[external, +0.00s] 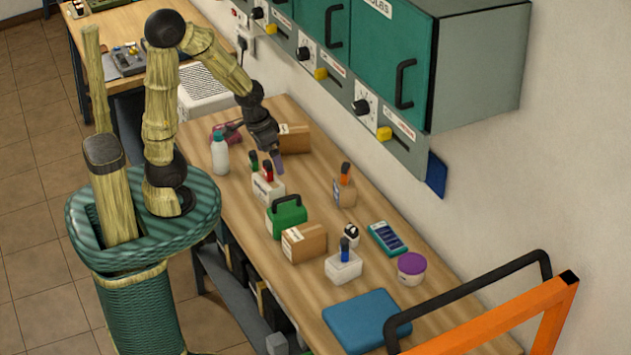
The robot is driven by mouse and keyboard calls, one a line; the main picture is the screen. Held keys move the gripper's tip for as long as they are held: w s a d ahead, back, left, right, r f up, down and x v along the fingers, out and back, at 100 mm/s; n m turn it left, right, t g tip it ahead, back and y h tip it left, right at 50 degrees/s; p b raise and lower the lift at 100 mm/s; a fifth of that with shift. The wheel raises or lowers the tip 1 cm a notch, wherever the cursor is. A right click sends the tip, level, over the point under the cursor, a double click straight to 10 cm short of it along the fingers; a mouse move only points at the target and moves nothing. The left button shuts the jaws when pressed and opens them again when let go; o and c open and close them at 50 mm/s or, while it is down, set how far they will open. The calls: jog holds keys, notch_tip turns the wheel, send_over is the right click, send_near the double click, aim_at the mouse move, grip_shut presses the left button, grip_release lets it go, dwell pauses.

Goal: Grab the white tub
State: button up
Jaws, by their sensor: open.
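A small pale tub (410,276) with a purple lid stands upright on the wooden workbench (290,298), towards its near right end; it is the only tub I can make out. My gripper (275,160) hangs over the far part of the bench, well to the left of and behind the tub. It is open, with nothing visibly held, though its fingertips are small and close to a brown box in the picture.
Between gripper and tub stand a bottle with an orange top (344,190), a green case (286,217), a brown carton (304,243), a white battery-like block (343,266) and a meter (387,238). A blue pad (366,318) and an orange frame (500,318) are near the tub. Green cabinets (375,60) overhang the back.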

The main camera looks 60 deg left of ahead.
jog(key=shift+w, duration=0.1)
jog(key=w+d+f+m+t+b, duration=0.2)
jog(key=w+f+m, duration=0.15)
jog(key=w, duration=0.55)
jog(key=m+t+h+b, duration=0.2)
jog(key=m+h+b, duration=0.4)
jog(key=m+h, duration=0.4)
send_over(404, 258)
jog(key=shift+n+h, duration=0.7)
jog(key=shift+n, duration=0.05)
jog(key=f, duration=1.5)
jog(key=shift+a+f, duration=0.1)
jog(key=shift+a, duration=0.15)
jog(key=shift+d, duration=0.3)
jog(key=shift+h, duration=0.3)
jog(key=shift+f+p, duration=0.65)
jog(key=shift+f, duration=1.2)
